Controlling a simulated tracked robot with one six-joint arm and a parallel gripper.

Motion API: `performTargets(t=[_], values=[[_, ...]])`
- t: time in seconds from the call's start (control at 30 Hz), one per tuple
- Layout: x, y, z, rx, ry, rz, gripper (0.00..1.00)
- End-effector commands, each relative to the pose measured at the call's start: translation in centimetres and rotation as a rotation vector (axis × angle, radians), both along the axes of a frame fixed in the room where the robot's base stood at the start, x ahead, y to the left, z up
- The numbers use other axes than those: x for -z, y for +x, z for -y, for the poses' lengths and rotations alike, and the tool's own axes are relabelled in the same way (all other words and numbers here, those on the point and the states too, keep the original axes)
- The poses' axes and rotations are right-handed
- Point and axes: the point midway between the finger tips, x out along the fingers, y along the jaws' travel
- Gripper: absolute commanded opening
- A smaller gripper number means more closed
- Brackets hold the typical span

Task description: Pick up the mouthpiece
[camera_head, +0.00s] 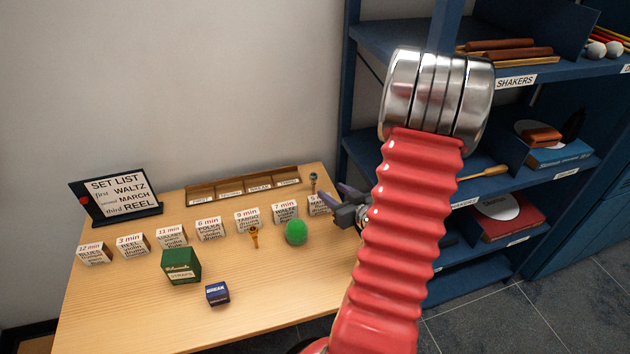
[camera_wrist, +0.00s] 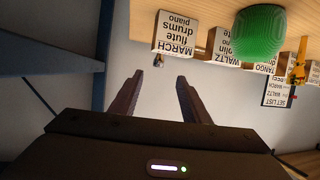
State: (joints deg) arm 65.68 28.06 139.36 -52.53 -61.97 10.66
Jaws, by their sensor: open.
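Two small things on the wooden table could be the mouthpiece, and I cannot tell for sure which. One is a small gold piece (camera_head: 254,236) standing in front of the TANGO block; it also shows at the right of the wrist view (camera_wrist: 298,72). The other is a small silver piece (camera_head: 314,181) with a rounded top, behind the MARCH block; a small bit of it seems to show in the wrist view (camera_wrist: 158,62). My gripper (camera_head: 338,203) is open and empty at the table's right end, beside the MARCH block. Its two fingers (camera_wrist: 158,84) are apart in the wrist view.
A green ball-like thing (camera_head: 296,232), a green box (camera_head: 181,267) and a blue BREAK box (camera_head: 217,293) stand on the table. Several white labelled blocks (camera_head: 209,230) form a row. A wooden rack (camera_head: 243,185) and set list sign (camera_head: 116,195) stand behind. Blue shelves (camera_head: 480,180) are at right.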

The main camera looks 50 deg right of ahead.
Motion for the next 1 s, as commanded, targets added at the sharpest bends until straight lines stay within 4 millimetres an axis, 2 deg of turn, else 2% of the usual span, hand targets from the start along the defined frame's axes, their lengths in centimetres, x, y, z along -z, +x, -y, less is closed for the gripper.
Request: performTargets(t=[0.27,0.73,1.0], values=[[0.4,0.9,0.3,-0.001,0.000,-0.001,0.42],[2.7,7.0,2.2,-0.001,0.000,-0.001,0.42],[3.0,7.7,2.5,0.002,0.000,-0.002,0.42]])
